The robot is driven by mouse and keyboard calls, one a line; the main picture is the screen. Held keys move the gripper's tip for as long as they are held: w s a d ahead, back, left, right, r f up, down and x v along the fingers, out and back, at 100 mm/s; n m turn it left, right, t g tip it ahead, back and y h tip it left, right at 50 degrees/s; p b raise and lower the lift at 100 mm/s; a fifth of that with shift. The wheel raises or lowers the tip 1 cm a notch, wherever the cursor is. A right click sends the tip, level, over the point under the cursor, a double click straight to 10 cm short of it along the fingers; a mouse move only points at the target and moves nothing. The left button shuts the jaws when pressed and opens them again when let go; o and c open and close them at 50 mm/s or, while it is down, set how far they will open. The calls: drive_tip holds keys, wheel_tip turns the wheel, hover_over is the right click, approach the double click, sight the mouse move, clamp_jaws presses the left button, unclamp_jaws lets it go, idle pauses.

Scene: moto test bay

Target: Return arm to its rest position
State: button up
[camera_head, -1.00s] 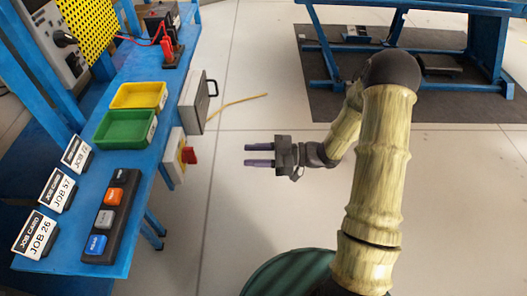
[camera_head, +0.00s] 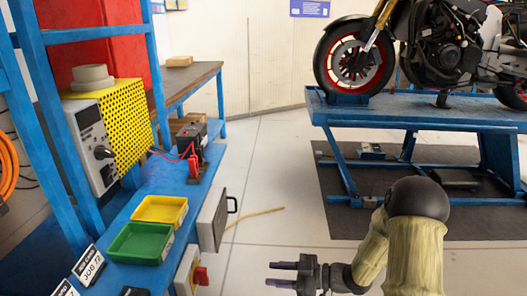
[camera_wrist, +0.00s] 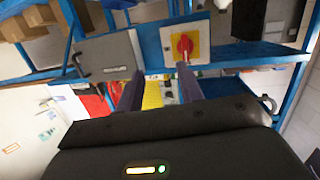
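My gripper (camera_head: 283,274) is at the lower middle of the head view, over open floor to the right of the blue bench (camera_head: 172,188). Its two purple-grey fingers point left and stand apart with nothing between them. In the wrist view the fingers (camera_wrist: 160,90) also stand apart and empty. My arm comes in from the lower right with its elbow bent; its lower part is cut off by the frame edge.
On the bench are a yellow tray (camera_head: 160,210) and a green tray (camera_head: 141,242). A grey box (camera_head: 212,219) and a red switch (camera_head: 201,276) are on its side. A motorcycle (camera_head: 440,45) stands on a blue lift (camera_head: 420,115). Floor between is clear, apart from a yellow cord (camera_head: 255,215).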

drive_tip(key=w+d+m+t+h, duration=0.4)
drive_tip(key=w+d+m+h, duration=0.1)
drive_tip(key=h, duration=0.3)
drive_tip(key=s+d+r+m+h, duration=0.3)
drive_tip(key=d+m+h, duration=0.1)
drive_tip(key=d+h, duration=0.15)
drive_tip(key=s+r+m+g+h, duration=0.25)
drive_tip(key=s+m+g, duration=0.35)
drive_tip(key=s, duration=1)
wheel_tip(320, 180, up, 31)
drive_tip(key=m+t+p, duration=0.1)
drive_tip(key=p, duration=3)
drive_tip(key=shift+d+r, duration=0.2)
